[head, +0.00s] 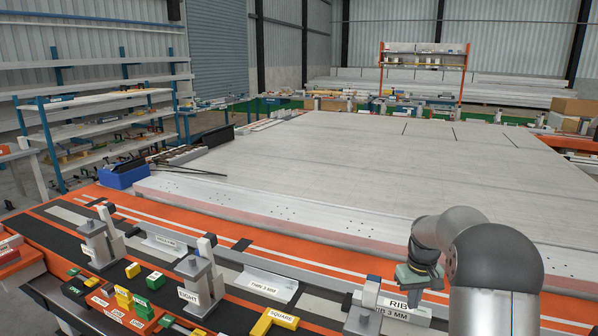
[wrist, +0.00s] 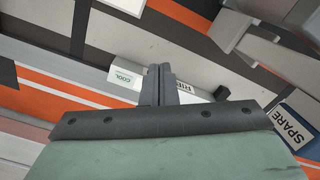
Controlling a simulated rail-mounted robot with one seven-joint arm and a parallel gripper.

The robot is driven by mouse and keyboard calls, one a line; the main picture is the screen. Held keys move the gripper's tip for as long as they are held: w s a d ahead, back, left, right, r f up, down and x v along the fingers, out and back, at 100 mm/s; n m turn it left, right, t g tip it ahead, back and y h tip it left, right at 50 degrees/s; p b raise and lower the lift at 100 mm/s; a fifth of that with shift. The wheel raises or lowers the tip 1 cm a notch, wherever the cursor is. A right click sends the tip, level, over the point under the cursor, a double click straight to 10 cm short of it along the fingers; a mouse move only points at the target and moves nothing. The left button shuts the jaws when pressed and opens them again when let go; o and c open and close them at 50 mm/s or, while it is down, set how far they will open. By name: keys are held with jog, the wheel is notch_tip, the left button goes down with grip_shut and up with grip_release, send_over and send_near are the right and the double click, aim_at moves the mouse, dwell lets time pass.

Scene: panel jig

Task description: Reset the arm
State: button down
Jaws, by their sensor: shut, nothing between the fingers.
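My gripper (head: 414,298) is at the lower right of the head view, low over the block labelled RIB (head: 397,303). In the wrist view my gripper (wrist: 159,72) has its two dark fingers together, with nothing between them. Part of a RIB label (wrist: 184,89) shows right beside the fingers, partly hidden by them. I cannot tell whether the fingers touch the block.
A COOL label (wrist: 124,76) and a SPARE label (wrist: 291,126) lie near the fingers. Grey clamps (head: 196,283), a yellow SQUARE piece (head: 274,321) and small coloured blocks stand along the orange bench to the left. The large pale panel (head: 330,160) behind is mostly clear.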

jog(key=s+a+r, duration=0.4)
jog(key=s+a, duration=0.2)
jog(key=s, duration=0.3)
jog(key=s+a+r, duration=0.4)
jog(key=s+a, duration=0.1)
jog(key=s, duration=0.4)
jog(key=s+a+f+m, duration=0.1)
jog(key=s+a, duration=0.3)
jog(key=s, duration=1.2)
jog(key=shift+f+t, duration=0.3)
jog(key=shift+f, duration=0.3)
